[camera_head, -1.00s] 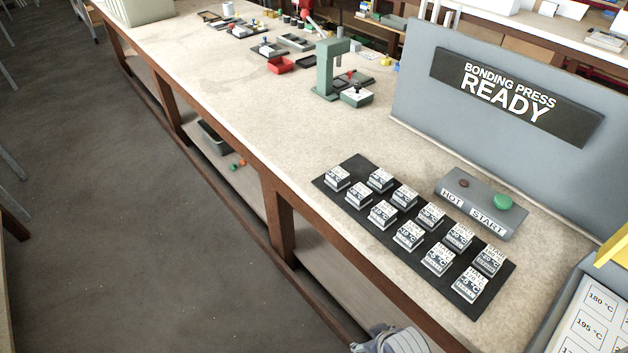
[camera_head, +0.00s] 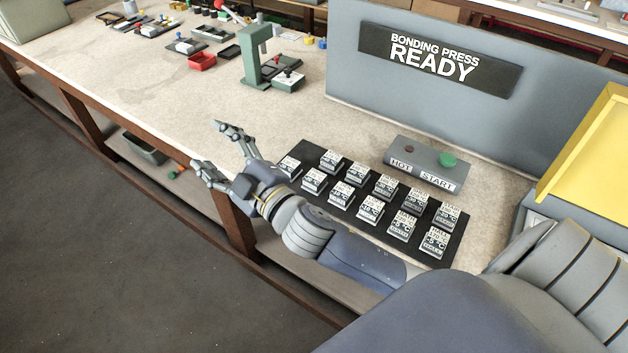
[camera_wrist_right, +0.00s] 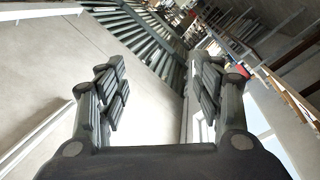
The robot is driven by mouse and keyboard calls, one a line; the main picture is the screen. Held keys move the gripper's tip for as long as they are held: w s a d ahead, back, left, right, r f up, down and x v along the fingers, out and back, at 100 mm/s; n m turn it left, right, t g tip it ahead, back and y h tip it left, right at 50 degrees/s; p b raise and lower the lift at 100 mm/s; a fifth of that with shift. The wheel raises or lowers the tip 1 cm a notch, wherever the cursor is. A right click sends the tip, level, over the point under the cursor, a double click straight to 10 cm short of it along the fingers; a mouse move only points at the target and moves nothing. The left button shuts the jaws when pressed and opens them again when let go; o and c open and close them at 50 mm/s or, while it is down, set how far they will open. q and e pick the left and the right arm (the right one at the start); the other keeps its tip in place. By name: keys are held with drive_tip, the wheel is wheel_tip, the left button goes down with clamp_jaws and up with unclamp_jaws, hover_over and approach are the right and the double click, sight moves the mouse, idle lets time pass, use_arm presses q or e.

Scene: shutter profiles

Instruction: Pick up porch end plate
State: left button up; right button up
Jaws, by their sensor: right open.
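Several small white-and-grey labelled blocks (camera_head: 370,208) stand in two rows on a black mat (camera_head: 456,252) on the bench. Their labels carry names and temperatures, but most are too small to read, and I cannot tell which one is the porch end plate. My right gripper (camera_head: 210,146) is open and empty, beyond the left end of the mat, near the bench's front edge. Its spread fingers (camera_wrist_right: 160,88) also show in the right wrist view, with nothing between them. My right forearm passes in front of the mat's near edge. My left gripper is out of view.
A grey box with HOT and START labels and a green button (camera_head: 448,159) stands behind the mat. Behind it is a grey panel with a sign (camera_head: 438,62) reading BONDING PRESS READY. A green press (camera_head: 254,62) and a red tray (camera_head: 201,62) stand farther back.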

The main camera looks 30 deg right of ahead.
drive_tip(key=s+a+r+n+g+y, duration=0.2)
drive_tip(key=a+r+n+g+y, duration=0.4)
drive_tip(key=n, duration=0.5)
drive_tip(key=s+a+r+n+g+y, duration=0.15)
drive_tip(key=a+n+g+y, duration=0.25)
drive_tip(key=a+n+y, duration=0.5)
drive_tip(key=n+g+h+p, duration=0.1)
drive_tip(key=n+g+h, duration=0.8)
drive_tip(key=h, duration=1)
hover_over(315, 177)
drive_tip(key=f, duration=1.9)
drive_tip(key=shift+s+d, duration=0.1)
drive_tip(key=shift+d, duration=0.3)
drive_tip(key=shift+a+f+p, duration=0.2)
drive_tip(key=shift+f+p, duration=0.35)
drive_tip(key=shift+p, duration=0.1)
drive_tip(key=f, duration=0.1)
drive_tip(key=f+p, duration=0.1)
drive_tip(key=f, duration=0.1)
drive_tip(key=shift+a+f, duration=0.25)
drive_tip(key=shift+f, duration=0.45)
drive_tip(key=c, duration=1.2)
